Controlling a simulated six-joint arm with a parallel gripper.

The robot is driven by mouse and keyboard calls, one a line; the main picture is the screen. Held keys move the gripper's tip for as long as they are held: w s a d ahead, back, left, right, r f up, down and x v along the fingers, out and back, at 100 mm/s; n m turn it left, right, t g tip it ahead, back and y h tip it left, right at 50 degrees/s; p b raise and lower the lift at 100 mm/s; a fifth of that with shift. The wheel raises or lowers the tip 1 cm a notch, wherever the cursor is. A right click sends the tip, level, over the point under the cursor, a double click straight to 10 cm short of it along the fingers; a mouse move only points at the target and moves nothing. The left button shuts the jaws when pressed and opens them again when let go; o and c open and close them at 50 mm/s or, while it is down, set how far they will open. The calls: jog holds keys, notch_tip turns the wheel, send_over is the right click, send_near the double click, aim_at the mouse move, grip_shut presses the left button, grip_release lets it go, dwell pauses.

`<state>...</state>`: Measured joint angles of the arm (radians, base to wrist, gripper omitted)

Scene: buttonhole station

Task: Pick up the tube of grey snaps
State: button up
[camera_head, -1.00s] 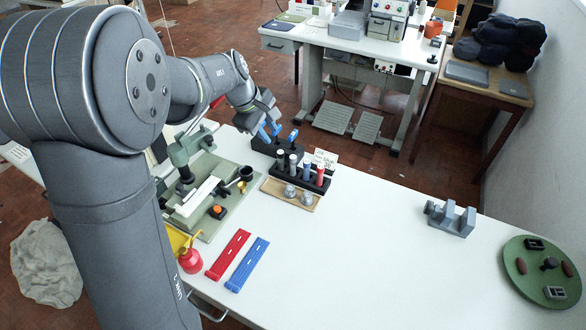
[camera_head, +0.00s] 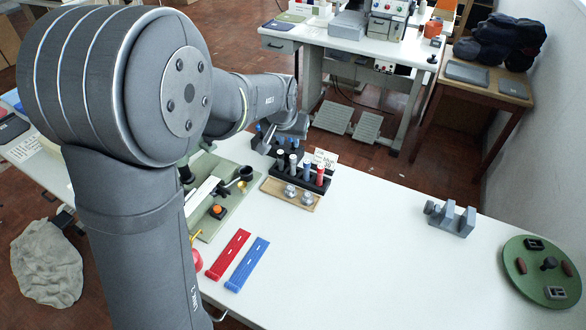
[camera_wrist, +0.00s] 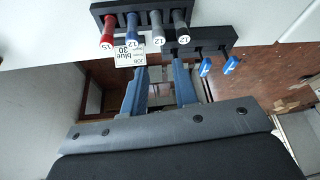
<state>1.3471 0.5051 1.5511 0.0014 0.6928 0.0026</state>
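Two grey tubes stand upright in a black rack (camera_head: 276,172): a lighter one (camera_wrist: 156,26) and a darker one (camera_wrist: 181,26), both labelled 12 in the wrist view. A blue tube (camera_wrist: 131,28) and a red tube (camera_wrist: 107,32) stand beside them in the row. My gripper (camera_wrist: 159,72) is open and empty, its two blue fingers apart. In the wrist view its fingertips lie just below the grey and blue tubes, touching none visibly. In the head view the wrist is behind the rack, and the fingers are hard to make out.
A black holder (camera_wrist: 205,36) with blue-handled tools (camera_wrist: 231,65) stands beside the rack. A white card (camera_wrist: 128,55) is at the rack. A wooden tray (camera_head: 290,196) with metal domes lies in front.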

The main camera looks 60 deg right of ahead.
aim_at(292, 158)
jog(key=x, duration=0.8)
jog(key=shift+d+f, duration=0.1)
jog(key=shift+f, duration=0.05)
jog(key=x, duration=0.4)
jog(key=shift+s+f, duration=0.1)
jog(key=shift+f, duration=0.7)
grip_shut()
